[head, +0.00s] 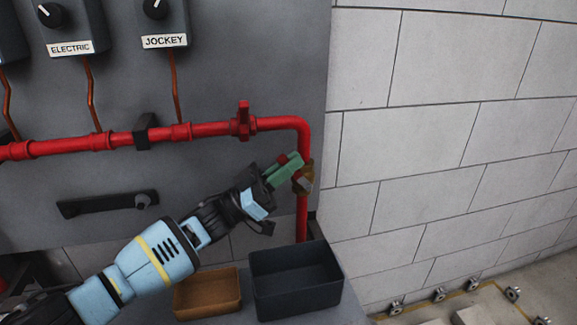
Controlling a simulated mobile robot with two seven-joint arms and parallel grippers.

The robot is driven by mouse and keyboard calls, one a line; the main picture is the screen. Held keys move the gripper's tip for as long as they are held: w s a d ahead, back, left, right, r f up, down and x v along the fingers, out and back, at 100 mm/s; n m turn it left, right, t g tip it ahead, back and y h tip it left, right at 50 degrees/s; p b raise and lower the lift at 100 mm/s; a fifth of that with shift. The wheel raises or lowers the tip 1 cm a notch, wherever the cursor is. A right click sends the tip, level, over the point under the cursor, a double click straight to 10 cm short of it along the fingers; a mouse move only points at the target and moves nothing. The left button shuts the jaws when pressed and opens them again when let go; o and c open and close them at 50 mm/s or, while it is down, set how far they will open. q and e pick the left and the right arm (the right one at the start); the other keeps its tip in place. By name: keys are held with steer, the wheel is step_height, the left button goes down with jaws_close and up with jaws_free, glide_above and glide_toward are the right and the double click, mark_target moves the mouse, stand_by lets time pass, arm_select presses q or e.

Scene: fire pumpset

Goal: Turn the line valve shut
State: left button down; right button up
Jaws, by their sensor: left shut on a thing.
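The line valve (305,178) is a brass-coloured body on the vertical red pipe, just below the bend. My left gripper (285,169) is at this valve, coming in from the lower left. It is shut on the valve's handle, of which only a small red bit (283,158) shows above the green part at the gripper's tips. That green part hides most of the handle, so its exact angle cannot be told. My right gripper is not in view.
A red fitting with an upright handle (243,120) sits on the horizontal red pipe (275,123). Below are a dark open bin (296,285) and a brown tray (207,294). A black bar handle (100,204) is on the grey panel. A pale block wall (440,140) stands right.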

arm_select(q)
steer(key=c, duration=1.5)
jaws_free()
steer(key=shift+c, duration=0.2)
steer(key=b+v, duration=0.1)
steer(key=v, duration=0.6)
steer(key=shift+a+f, duration=0.2)
steer(key=shift+a, duration=0.1)
